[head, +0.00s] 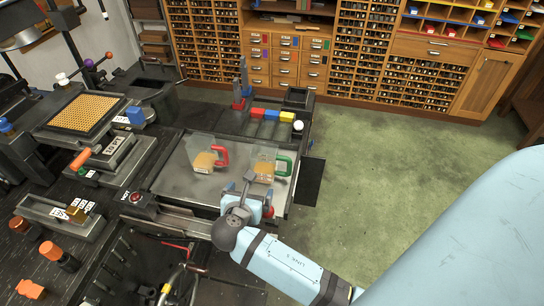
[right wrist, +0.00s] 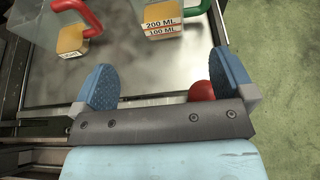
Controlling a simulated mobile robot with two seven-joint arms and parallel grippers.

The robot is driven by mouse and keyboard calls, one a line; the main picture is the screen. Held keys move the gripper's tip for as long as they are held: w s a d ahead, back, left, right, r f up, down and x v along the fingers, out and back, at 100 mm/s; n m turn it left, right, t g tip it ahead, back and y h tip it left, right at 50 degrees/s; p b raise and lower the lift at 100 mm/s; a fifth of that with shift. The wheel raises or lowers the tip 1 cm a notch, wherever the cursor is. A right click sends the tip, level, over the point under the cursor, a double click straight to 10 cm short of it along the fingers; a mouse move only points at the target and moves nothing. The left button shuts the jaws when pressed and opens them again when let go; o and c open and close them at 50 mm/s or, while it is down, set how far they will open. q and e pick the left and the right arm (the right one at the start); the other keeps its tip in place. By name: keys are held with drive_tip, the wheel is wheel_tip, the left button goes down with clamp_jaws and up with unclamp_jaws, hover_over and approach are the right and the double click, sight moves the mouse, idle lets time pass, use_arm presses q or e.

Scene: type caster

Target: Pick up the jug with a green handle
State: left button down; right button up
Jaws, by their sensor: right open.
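The jug with a green handle (head: 263,169) stands on the metal tray surface, clear-walled with an amber content. Its green handle (head: 284,166) is on its right side. In the right wrist view its lower part (right wrist: 162,22) shows at the top, with 200 ML and 100 ML marks; its upper part is cut off. My right gripper (head: 241,184) is open and empty, in front of this jug and apart from it. Its two blue fingers (right wrist: 165,76) are spread with bare metal between them. My left gripper is not in view.
A similar jug with a red handle (head: 205,160) stands just left of the green one. A red ball-shaped knob (right wrist: 202,90) is by my right finger. Coloured blocks (head: 271,114) and a white ball (head: 298,125) lie behind the jugs. Open green floor (head: 390,150) is at right.

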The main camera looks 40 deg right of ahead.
sight(261, 171)
drive_tip(key=x, duration=0.8)
drive_tip(key=shift+w+d, duration=0.25)
drive_tip(key=p+x, duration=0.1)
drive_tip(key=x, duration=0.4)
drive_tip(key=shift+f, duration=0.2)
drive_tip(key=c, duration=0.9)
drive_tip(key=shift+o, duration=0.2)
drive_tip(key=shift+r, duration=0.15)
